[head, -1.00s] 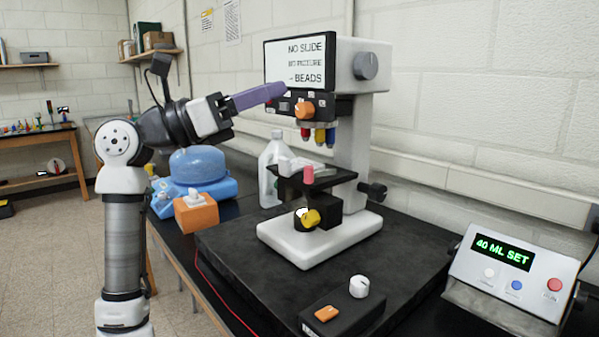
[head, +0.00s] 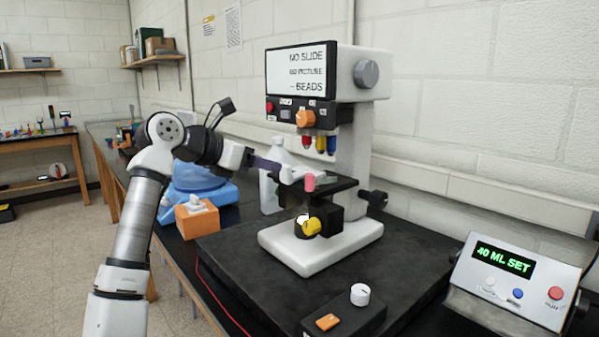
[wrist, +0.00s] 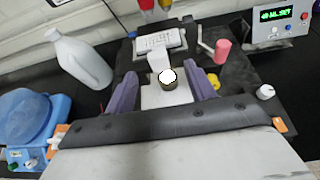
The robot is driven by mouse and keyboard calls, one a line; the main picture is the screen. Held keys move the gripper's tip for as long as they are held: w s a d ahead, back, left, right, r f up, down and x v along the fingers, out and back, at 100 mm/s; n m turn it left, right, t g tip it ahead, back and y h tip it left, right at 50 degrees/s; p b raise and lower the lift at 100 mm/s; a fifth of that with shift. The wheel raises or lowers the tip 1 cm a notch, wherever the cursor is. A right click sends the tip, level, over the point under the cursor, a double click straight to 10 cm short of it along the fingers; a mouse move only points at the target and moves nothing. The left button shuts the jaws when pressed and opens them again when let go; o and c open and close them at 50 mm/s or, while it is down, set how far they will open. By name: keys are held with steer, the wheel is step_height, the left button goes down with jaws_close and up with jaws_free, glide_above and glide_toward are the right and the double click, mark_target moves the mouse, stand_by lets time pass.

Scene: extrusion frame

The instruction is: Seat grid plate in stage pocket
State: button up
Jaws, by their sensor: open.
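The grid plate (wrist: 160,40) is a white piece with fine dark lines, lying on the black stage (head: 335,187) of the microscope. A pale tab (wrist: 158,62) extends from its near edge towards me. In the head view the plate (head: 294,174) shows only as a pale shape, partly behind my fingers. My gripper (wrist: 161,74) is open, its two purple fingers spread either side of the tab, not visibly touching it. The gripper (head: 279,166) is at the stage's left edge in the head view. I cannot tell whether the plate sits down in the pocket.
A pink cylinder (head: 310,182) stands at the stage's near side. Coloured objectives (head: 320,143) hang above. A yellow knob (head: 312,227) and round bright lamp (wrist: 167,75) are below. A white jug (wrist: 82,58) and blue device (head: 200,182) stand left.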

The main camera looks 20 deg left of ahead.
steer(key=p+x, duration=0.2)
steer(key=x, duration=0.3)
steer(key=shift+w+a, duration=0.1)
steer(key=shift+w, duration=0.1)
steer(key=c, duration=1.1)
steer(key=shift+c, duration=0.2)
steer(key=shift+r, duration=0.15)
